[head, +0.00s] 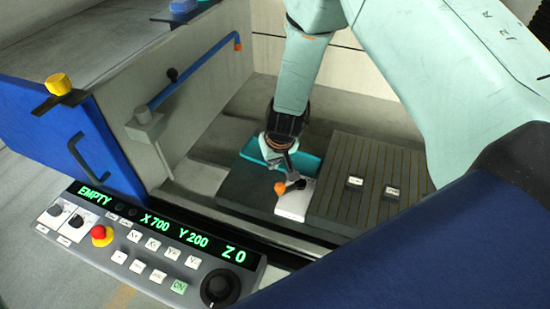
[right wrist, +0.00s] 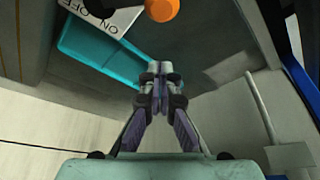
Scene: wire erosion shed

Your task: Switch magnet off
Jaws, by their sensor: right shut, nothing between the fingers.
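A white plate (head: 295,203) carries a dark lever with an orange knob (head: 280,188), beside the striped magnetic chuck (head: 372,165). In the right wrist view the plate (right wrist: 112,18) reads ON and OFF, and the orange knob (right wrist: 161,9) is cut by the top edge. Which word the lever points to I cannot tell. My right gripper (head: 291,172) is just above the lever in the head view; whether it touches is unclear. Its fingers (right wrist: 160,72) are shut with nothing between them. My left gripper is not in view.
A teal tray (head: 309,164) lies behind the plate. Two small labelled blocks (head: 355,182) (head: 392,193) sit on the chuck. A control panel (head: 150,275) with EMPTY and X700 Y200 Z0 is in front. A blue pipe arm (head: 185,84) stands at the left wall.

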